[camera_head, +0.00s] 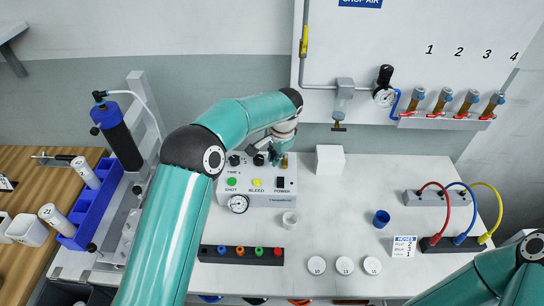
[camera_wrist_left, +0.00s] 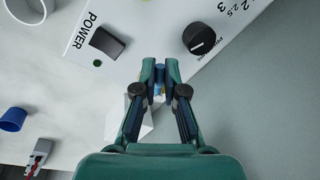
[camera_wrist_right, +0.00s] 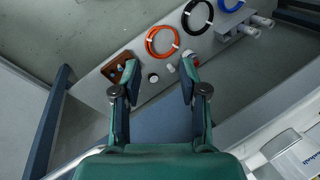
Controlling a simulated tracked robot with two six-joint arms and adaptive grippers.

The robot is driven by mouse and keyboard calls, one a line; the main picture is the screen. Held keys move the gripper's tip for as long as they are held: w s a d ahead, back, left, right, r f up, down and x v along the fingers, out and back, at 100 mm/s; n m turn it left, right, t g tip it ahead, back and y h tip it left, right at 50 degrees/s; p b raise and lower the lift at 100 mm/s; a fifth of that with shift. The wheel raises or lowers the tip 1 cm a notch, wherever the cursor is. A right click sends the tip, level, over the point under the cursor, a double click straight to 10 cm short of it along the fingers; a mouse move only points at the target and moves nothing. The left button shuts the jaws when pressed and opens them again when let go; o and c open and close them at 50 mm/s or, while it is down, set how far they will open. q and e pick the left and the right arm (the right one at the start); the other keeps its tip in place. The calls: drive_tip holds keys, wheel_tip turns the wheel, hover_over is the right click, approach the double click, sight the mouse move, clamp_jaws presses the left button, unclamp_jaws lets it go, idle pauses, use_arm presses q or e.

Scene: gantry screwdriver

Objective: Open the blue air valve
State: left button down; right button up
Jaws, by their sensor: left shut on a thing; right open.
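A white control box (camera_head: 257,184) with dials, green and yellow buttons and a power switch stands on the bench. My left gripper (camera_head: 279,157) reaches down at its back right corner; the arm partly hides it. In the left wrist view, the fingertips (camera_wrist_left: 160,77) are shut on a small blue piece (camera_wrist_left: 160,84), which looks like the blue valve's handle, beside the box's edge. A bit of brass shows next to it. The fingers hide most of the valve, so I cannot tell its turn. My right gripper (camera_wrist_right: 157,82) is open and empty, off to the lower right.
A white block (camera_head: 330,160) stands right of the box. A white cup (camera_head: 290,220), a blue cup (camera_head: 381,219) and a strip of coloured knobs (camera_head: 240,254) are on the bench. Coiled hoses (camera_wrist_right: 163,40) lie below my right gripper.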

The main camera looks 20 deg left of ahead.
use_arm(q)
drive_tip(key=shift+s+d+n, duration=0.1)
drive_tip(key=shift+d+n, duration=0.25)
drive_tip(key=shift+n, duration=0.55)
drive_tip(key=n, duration=0.1)
drive_tip(key=d+n, duration=0.1)
drive_tip(key=shift+s+r+n+g+p, duration=0.1)
drive_tip(key=shift+n+g+p, duration=0.3)
drive_tip(key=n, duration=0.1)
drive_tip(key=d+n+p, duration=0.1)
drive_tip(key=n, duration=0.1)
drive_tip(key=shift+d+g, duration=0.1)
drive_tip(key=shift+g, duration=0.2)
drive_tip(key=shift+d+n+p, duration=0.35)
drive_tip(key=shift+n+p, duration=0.45)
drive_tip(key=shift+n, duration=0.5)
drive_tip(key=c, duration=1.2)
unclamp_jaws()
drive_tip(key=shift+c, duration=0.2)
wheel_tip(320, 180, up, 7)
drive_tip(key=d, duration=0.1)
drive_tip(key=shift+w+d, duration=0.25)
drive_tip(key=shift+w, duration=0.1)
